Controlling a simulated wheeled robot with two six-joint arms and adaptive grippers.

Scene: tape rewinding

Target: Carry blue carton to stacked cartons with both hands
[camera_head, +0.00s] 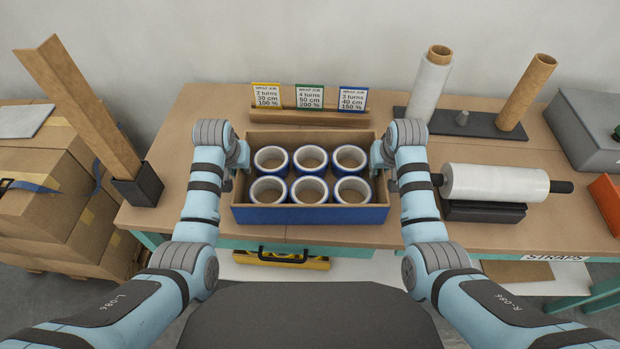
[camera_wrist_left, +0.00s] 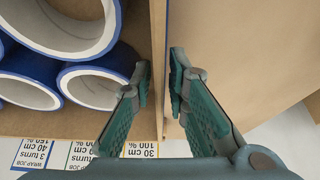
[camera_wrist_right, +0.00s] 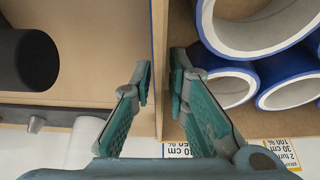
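The blue carton (camera_head: 310,215), blue outside with brown inner walls, is at the middle front of the workbench, upright and holding several blue-and-white tape rolls (camera_head: 311,158). My left gripper (camera_head: 240,172) is at its left side wall, with one finger inside and one outside; the left wrist view shows the fingertips (camera_wrist_left: 160,85) close around that wall. My right gripper (camera_head: 382,170) is likewise at the right wall, its fingertips (camera_wrist_right: 160,85) on either side. Both look shut on the walls, though contact is hard to see. The stacked cartons (camera_head: 40,215) stand left of the bench.
A brown post in a black base (camera_head: 138,187) stands between the bench carton and the stack. Job cards in a wooden holder (camera_head: 308,117) stand behind. A film roll (camera_head: 497,182) lies right; upright rolls (camera_head: 428,85) stand behind it. A yellow case (camera_head: 280,258) is below the bench.

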